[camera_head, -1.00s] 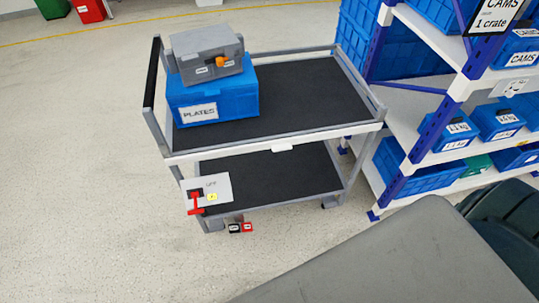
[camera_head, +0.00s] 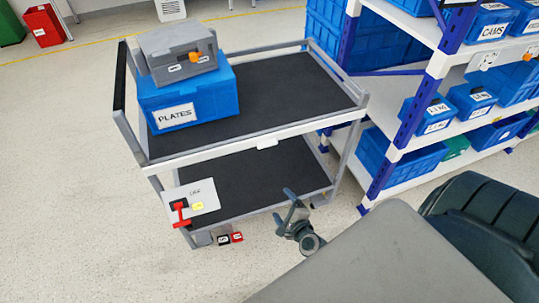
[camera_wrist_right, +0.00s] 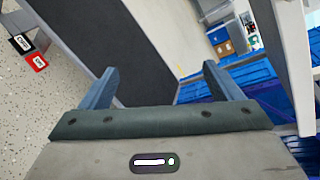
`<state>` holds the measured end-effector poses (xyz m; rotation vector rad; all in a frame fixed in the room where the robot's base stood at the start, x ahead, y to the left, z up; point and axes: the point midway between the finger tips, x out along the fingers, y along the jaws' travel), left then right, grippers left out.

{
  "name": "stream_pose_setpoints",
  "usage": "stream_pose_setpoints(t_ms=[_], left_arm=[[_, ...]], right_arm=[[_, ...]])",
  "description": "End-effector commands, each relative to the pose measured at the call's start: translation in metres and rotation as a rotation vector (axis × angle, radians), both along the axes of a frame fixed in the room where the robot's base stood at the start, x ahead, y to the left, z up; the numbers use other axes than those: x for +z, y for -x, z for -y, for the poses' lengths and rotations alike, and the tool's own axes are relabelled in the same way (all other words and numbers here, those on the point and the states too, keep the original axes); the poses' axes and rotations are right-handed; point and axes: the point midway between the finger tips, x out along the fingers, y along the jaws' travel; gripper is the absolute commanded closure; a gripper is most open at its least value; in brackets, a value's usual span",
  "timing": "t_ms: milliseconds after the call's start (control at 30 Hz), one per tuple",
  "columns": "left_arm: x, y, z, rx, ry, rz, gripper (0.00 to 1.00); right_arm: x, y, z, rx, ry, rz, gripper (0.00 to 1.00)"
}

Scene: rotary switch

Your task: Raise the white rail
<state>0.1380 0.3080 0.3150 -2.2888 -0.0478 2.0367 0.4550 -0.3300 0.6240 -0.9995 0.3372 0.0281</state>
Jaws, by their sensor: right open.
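The white rail (camera_head: 225,147) runs along the front edge of the cart's upper shelf, with a small white tab (camera_head: 267,143) near its middle. My right gripper (camera_head: 284,206) is open and empty. It is below the rail and apart from it, in front of the cart's lower shelf (camera_head: 235,192). In the right wrist view my open fingers (camera_wrist_right: 158,82) have nothing between them; the dark shelf surface (camera_wrist_right: 105,45) lies beyond. I cannot clearly make out the rail in that view. My left gripper is not in view.
A blue PLATES box (camera_head: 190,98) with a grey case (camera_head: 178,55) on it stands on the upper shelf. A panel with a red lever (camera_head: 180,213) is at the cart's lower left corner. A blue-and-white rack (camera_head: 400,150) stands close on the right.

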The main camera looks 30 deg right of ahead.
Motion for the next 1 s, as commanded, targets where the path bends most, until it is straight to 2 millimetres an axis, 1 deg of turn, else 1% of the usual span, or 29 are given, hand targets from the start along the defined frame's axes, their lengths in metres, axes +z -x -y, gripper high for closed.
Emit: stream_pose_setpoints(t_ms=[33, 100, 200, 300, 333, 433, 567, 667, 800, 1000], left_arm=[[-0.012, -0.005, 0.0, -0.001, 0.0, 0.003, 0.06], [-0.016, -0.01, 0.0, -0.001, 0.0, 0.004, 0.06], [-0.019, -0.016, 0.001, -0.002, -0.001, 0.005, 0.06], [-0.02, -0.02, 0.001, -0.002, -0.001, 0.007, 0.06], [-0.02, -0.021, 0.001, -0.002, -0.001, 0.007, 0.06], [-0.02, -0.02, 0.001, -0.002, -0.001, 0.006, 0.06], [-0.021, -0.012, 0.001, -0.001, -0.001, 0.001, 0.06], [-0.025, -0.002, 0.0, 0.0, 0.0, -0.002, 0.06], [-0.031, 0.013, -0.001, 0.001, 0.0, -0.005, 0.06], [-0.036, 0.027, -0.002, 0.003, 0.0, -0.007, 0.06]], right_arm=[[0.026, -0.011, 0.002, -0.063, -0.163, 0.103, 0.15], [0.066, -0.021, 0.004, -0.135, -0.39, 0.221, 0.15], [0.11, -0.026, 0.006, -0.197, -0.662, 0.345, 0.15], [0.137, -0.026, 0.007, -0.228, -0.847, 0.417, 0.15], [0.143, -0.026, 0.007, -0.232, -0.882, 0.43, 0.15], [0.153, -0.028, 0.007, -0.241, -0.953, 0.454, 0.15], [0.157, -0.039, 0.01, -0.243, -0.962, 0.457, 0.15], [0.158, -0.055, 0.014, -0.242, -0.961, 0.457, 0.15], [0.158, -0.082, 0.02, -0.241, -0.958, 0.456, 0.15], [0.156, -0.114, 0.028, -0.241, -0.957, 0.455, 0.15]])
